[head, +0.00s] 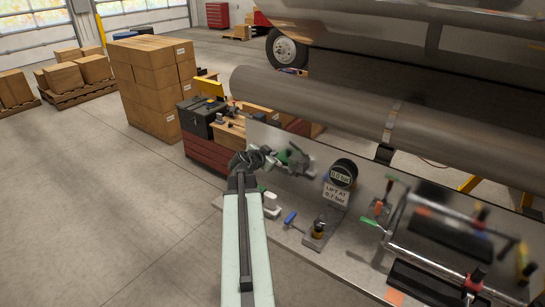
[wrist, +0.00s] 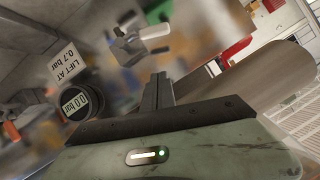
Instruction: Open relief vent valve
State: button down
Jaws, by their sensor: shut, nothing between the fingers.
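A black round gauge (head: 343,173) reading 0.0 bar stands on the steel bench, with a "LIFT AT 0.7 bar" sign (head: 335,194) below it. Both show turned over at the left of the wrist view, gauge (wrist: 76,104) and sign (wrist: 66,68). A blue-handled valve (head: 291,219) and a red-handled valve (head: 379,207) sit on the bench. I cannot tell which fitting is the relief vent valve. My gripper (head: 262,158) is shut and empty, left of the gauge and apart from it. Its closed fingers (wrist: 158,90) point at blurred background.
A large grey pipe (head: 320,98) runs above the bench's back. Left of the bench are a red tool cabinet (head: 205,150), a black case (head: 197,117) and stacked cartons (head: 150,80). More pipework with handles (head: 440,265) fills the right.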

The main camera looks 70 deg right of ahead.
jog(key=w+d+f+b, duration=0.1)
jog(key=d+f+b, duration=0.5)
jog(key=d+f, duration=0.1)
jog(key=w+f+n+b, duration=0.1)
jog(key=w+f+n+g+b, duration=0.1)
jog(key=shift+d+f+g+y, duration=0.15)
jog(key=shift+f+g+y, duration=0.15)
jog(key=shift+f, duration=0.05)
dwell(0.3)
